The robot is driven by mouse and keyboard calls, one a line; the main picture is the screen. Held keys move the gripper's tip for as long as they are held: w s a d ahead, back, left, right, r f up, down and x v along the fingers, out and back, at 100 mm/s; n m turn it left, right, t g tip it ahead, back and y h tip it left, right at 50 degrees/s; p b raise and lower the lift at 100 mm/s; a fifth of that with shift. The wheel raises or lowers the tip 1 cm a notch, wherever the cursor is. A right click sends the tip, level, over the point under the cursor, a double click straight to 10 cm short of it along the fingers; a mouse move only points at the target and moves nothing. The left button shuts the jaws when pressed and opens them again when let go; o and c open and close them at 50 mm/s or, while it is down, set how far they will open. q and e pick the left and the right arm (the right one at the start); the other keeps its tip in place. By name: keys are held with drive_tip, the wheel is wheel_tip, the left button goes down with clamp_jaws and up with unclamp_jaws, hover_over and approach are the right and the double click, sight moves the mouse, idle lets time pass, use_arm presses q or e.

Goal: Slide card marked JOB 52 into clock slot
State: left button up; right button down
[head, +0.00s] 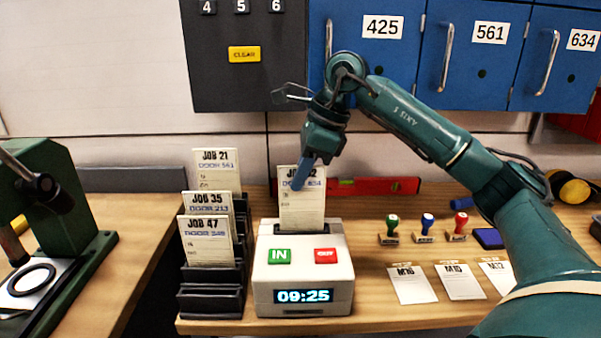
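A white card (302,212) stands upright with its lower end in the slot of the white time clock (260,290). Its heading reads JOB with a final 2; the digit before that is covered by my gripper. Its second line ends in 634. My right gripper (300,178) reaches down from above onto the card's top edge. One blue finger lies across the front of the card; the other is hidden, apparently behind it. The clock shows a green IN button (279,256), a red OUT button (326,256) and 09:25. My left gripper is not in view.
A black rack (212,301) left of the clock holds cards JOB 21 (217,168), JOB 35 (206,203) and JOB 47 (206,241). Stamps (425,230) and flat tags (412,284) lie to the right. A red level (390,185) lies behind. A green press (66,190) stands left.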

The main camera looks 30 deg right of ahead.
use_arm(q)
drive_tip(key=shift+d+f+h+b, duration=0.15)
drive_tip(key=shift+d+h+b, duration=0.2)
drive_tip(key=shift+b, duration=0.5)
use_arm(e)
drive_tip(key=shift+f, duration=1.55)
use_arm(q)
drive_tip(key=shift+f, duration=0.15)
use_arm(e)
drive_tip(key=c, duration=1.6)
unclamp_jaws()
drive_tip(key=shift+o, duration=0.2)
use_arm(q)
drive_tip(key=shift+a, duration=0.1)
use_arm(e)
drive_tip(key=v, duration=1.3)
